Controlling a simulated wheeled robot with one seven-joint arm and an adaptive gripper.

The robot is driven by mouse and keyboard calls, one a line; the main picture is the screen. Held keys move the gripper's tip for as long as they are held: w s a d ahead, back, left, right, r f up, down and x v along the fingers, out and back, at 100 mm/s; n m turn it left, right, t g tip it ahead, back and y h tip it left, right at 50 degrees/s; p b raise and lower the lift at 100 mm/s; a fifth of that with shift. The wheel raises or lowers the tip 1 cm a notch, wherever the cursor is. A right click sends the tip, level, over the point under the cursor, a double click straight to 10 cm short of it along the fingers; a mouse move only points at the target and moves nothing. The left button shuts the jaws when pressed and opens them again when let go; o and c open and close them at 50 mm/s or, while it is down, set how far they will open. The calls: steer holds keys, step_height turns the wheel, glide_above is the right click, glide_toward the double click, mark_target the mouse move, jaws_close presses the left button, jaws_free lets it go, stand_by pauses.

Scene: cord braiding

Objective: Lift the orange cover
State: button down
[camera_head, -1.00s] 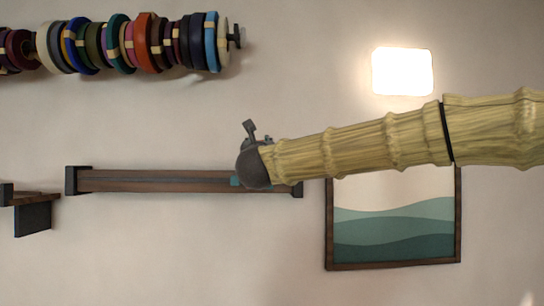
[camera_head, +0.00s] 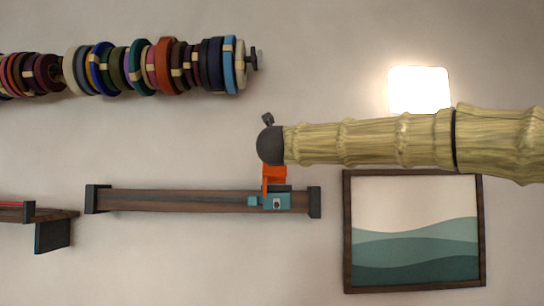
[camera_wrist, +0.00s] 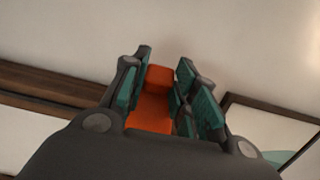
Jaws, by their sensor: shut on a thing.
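The orange cover (camera_head: 274,176) shows in the head view, upright just below the dark end of my arm and above a small teal block (camera_head: 277,201) on a wooden rail. Its lower end is close to the block; I cannot tell whether they touch. In the wrist view, my gripper (camera_wrist: 163,72) has its teal-padded fingers on both sides of the orange cover (camera_wrist: 152,108), shut on it. My fingers are not clear in the head view.
The wall-mounted wooden rail (camera_head: 170,200) has dark end brackets. A framed wave picture (camera_head: 414,225) hangs right of it. A rod of coloured rolls (camera_head: 165,65) is above left. A small shelf (camera_head: 50,215) sits at far left. The wall above the rail is mostly clear.

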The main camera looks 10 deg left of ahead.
steer(key=shift+w+r, duration=1.2)
steer(key=shift+r, duration=0.4)
steer(key=c, duration=1.1)
jaws_free()
steer(key=shift+f, duration=0.2)
steer(key=shift+w, duration=0.1)
steer(key=shift+a+f, duration=0.1)
steer(key=shift+s, duration=0.35)
steer(key=s, duration=0.3)
steer(key=s+d+f, duration=0.1)
steer(key=s, duration=0.7)
steer(key=shift+s+d+f, duration=0.1)
steer(key=shift+d+f, duration=0.1)
steer(key=shift+f, duration=0.05)
